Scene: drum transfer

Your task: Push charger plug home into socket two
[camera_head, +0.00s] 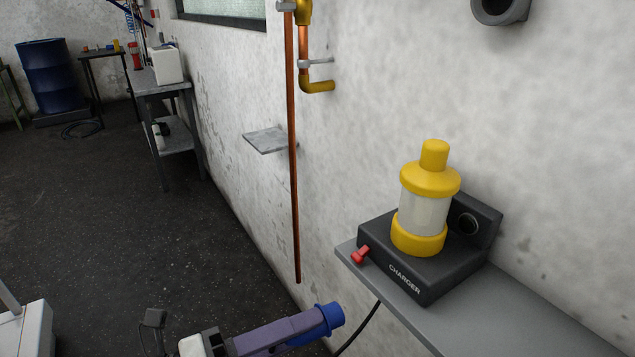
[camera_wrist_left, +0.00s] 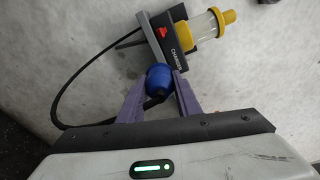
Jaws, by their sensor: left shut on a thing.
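My left gripper (camera_head: 316,320), with purple fingers, is at the bottom of the head view, shut on a blue charger plug (camera_head: 331,315). The plug sits between the fingertips in the left wrist view (camera_wrist_left: 158,78), with a black cable (camera_wrist_left: 72,88) looping round to its left. The black charger (camera_head: 407,290), marked CHARGER, stands on a grey wall shelf. It has a red knob (camera_head: 361,255) at its front left corner and a round dark opening (camera_head: 466,223) in its raised back. No socket number is legible. The plug is apart from the charger, left of the shelf. My right gripper is not in view.
A yellow and clear cylindrical lamp-like unit (camera_head: 424,212) stands upright on the charger. The grey shelf (camera_head: 520,318) runs right along the wall. A copper pipe (camera_head: 293,180) and a small empty shelf (camera_head: 264,139) are on the wall to the left.

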